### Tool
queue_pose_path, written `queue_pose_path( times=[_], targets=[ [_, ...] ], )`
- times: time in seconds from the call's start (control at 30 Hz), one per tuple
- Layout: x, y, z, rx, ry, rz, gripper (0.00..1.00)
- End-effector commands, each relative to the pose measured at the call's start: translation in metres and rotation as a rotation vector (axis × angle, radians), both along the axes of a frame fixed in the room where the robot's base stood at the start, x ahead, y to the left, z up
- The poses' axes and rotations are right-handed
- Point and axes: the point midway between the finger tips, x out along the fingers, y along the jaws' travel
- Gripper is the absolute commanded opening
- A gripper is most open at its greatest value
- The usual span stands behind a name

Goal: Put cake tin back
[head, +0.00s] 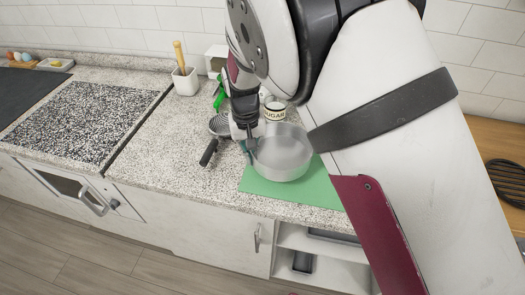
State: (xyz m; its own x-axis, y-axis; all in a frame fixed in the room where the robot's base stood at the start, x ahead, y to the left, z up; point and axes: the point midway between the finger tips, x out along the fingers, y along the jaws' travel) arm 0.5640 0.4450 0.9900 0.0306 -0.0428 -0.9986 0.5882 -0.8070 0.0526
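The cake tin (282,158) is a round, grey, see-through-looking pan in the head view. It shows over the green mat (270,190) on the speckled counter; I cannot tell whether it touches the mat or hangs just above it. My gripper (250,142) points down at the tin's left rim, and its dark fingers appear closed on that wall. My arm hides the counter to the right of the tin.
A sugar canister (275,111) stands behind the tin. A dark-handled strainer (209,152) lies to its left. A white utensil pot (185,81) stands farther back. Open shelves (322,275) with dark trays sit below the counter.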

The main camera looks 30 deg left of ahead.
Motion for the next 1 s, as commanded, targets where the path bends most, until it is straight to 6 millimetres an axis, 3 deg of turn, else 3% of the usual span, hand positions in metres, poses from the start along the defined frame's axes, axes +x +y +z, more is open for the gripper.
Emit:
queue_pose_path(
  times=[0.43,0.8,0.9,1.0],
  targets=[
    [0.000,0.000,-0.044,0.000,-0.001,0.000,0.00],
    [0.001,0.000,-0.050,0.002,-0.002,0.000,0.00],
    [0.001,0.000,-0.049,0.001,-0.002,0.000,0.23],
    [0.001,0.000,-0.049,0.002,-0.001,0.000,0.25]
  ],
)
